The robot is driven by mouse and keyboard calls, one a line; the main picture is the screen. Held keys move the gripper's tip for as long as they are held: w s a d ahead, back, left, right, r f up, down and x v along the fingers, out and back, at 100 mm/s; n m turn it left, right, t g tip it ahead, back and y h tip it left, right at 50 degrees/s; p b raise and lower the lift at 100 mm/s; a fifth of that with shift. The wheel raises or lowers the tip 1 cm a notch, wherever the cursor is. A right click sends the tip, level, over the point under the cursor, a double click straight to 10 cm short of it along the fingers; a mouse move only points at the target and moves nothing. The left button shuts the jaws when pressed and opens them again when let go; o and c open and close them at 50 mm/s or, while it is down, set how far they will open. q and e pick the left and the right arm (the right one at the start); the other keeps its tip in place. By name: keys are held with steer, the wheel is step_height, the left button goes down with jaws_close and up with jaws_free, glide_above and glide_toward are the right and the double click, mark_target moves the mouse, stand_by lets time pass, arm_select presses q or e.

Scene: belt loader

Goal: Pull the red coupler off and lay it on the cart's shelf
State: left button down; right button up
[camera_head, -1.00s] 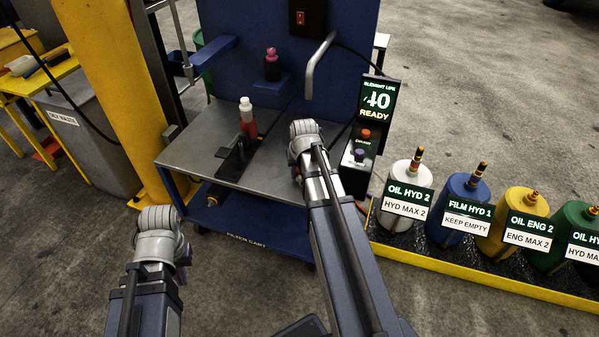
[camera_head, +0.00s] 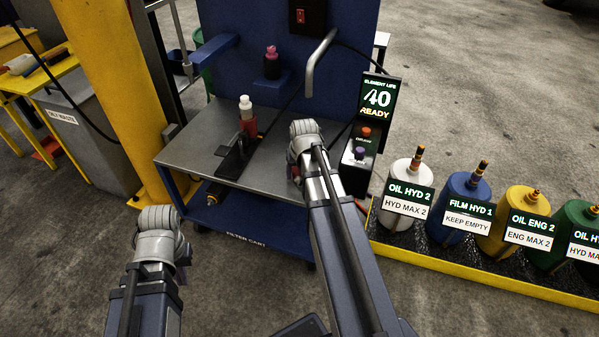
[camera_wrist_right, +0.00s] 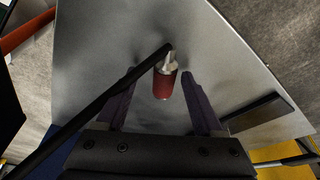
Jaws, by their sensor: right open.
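The red coupler (camera_wrist_right: 164,86) shows in the right wrist view, with a silver metal end at its top. A dark bar or hose crosses close to that metal end; I cannot tell whether they are joined. My right gripper (camera_wrist_right: 158,76) is open, with one finger on each side of the coupler and gaps visible. In the head view my right gripper (camera_head: 305,145) is over the right part of the cart's grey shelf (camera_head: 200,152), its fingers mostly hidden. My left gripper (camera_head: 160,232) is low at the left, in front of the cart, fingers hidden.
A bottle with red liquid (camera_head: 247,118) and a dark fixture (camera_head: 232,158) stand on the shelf. A control box (camera_head: 362,150) reading "40 READY" is at its right. Several labelled containers (camera_head: 405,198) stand in a yellow-edged tray. A yellow post (camera_head: 115,85) rises at left.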

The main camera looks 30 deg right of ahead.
arm_select(q)
steer(key=shift+r, duration=0.1)
arm_select(e)
steer(key=shift+r, duration=0.1)
steer(key=p+v, duration=0.7)
steer(key=shift+s+r, duration=0.1)
steer(key=shift+r, duration=0.2)
arm_select(q)
step_height(320, 180, up, 7)
steer(key=shift+r, duration=0.1)
arm_select(e)
steer(key=shift+a, duration=0.35)
steer(key=s+a+n+g, duration=0.2)
steer(key=s+a+n, duration=0.35)
steer(key=a, duration=0.95)
steer(key=s+a+n+g, duration=0.1)
steer(key=s+a+n, duration=0.1)
steer(key=s+a, duration=0.95)
arm_select(q)
step_height(320, 180, up, 28)
steer(key=p, duration=2.8)
steer(key=shift+f, duration=0.2)
arm_select(e)
steer(key=w+a+r, duration=0.1)
steer(key=r, duration=1.2)
steer(key=w+a+r, duration=0.1)
steer(key=w+r, duration=0.1)
steer(key=r, duration=1.1)
steer(key=shift+a+r, duration=0.2)
steer(key=shift+r, duration=0.15)
